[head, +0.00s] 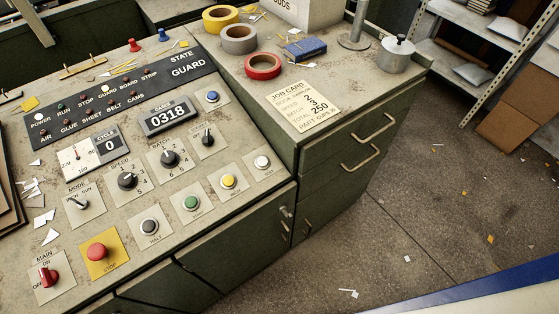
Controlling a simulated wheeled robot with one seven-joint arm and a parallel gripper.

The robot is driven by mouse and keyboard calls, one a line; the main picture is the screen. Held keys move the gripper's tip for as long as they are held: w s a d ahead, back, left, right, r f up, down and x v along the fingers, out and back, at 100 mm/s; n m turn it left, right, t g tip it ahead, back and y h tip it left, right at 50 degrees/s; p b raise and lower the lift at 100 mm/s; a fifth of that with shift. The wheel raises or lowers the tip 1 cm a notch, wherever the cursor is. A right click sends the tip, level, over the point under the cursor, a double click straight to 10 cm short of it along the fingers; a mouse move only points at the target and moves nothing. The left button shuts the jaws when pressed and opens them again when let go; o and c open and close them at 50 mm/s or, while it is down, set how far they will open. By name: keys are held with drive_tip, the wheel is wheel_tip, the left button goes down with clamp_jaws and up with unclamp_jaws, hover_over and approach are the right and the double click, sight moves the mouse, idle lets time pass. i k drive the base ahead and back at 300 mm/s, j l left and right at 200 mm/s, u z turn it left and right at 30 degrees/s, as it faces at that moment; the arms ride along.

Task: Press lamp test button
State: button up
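The sloped control panel (120,215) fills the left of the head view. A row of push buttons runs along its lower right: a grey halt button (150,227), a green button (190,202), a yellow button (228,182) and a white button (262,162). The small label under the white button looks like "TEST" but is hard to read. A blue button (212,97) sits apart, right of the cases counter (167,116); I cannot read a label on it. On the dark lamp strip (115,92), the power and guard lamps look pale or lit. My gripper is not in view.
A red stop button (98,252) on a yellow plate and a red main switch (47,278) are at lower left. Selector knobs (128,181) sit above the buttons. A cabinet (340,150) with tape rolls and a job card adjoins on the right. The floor (430,210) beyond is mostly open.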

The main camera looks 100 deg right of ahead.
sight(262, 162)
drive_tip(key=i+j+z, duration=0.1)
drive_tip(key=z, duration=0.3)
drive_tip(key=i+j+z, duration=0.1)
drive_tip(key=z, duration=0.35)
drive_tip(key=k+l+z, duration=0.15)
drive_tip(key=l+z, duration=0.15)
drive_tip(key=z, duration=0.15)
drive_tip(key=k+l+z, duration=0.2)
drive_tip(key=l, duration=0.15)
drive_tip(key=l+z, duration=0.15)
drive_tip(key=l, duration=0.2)
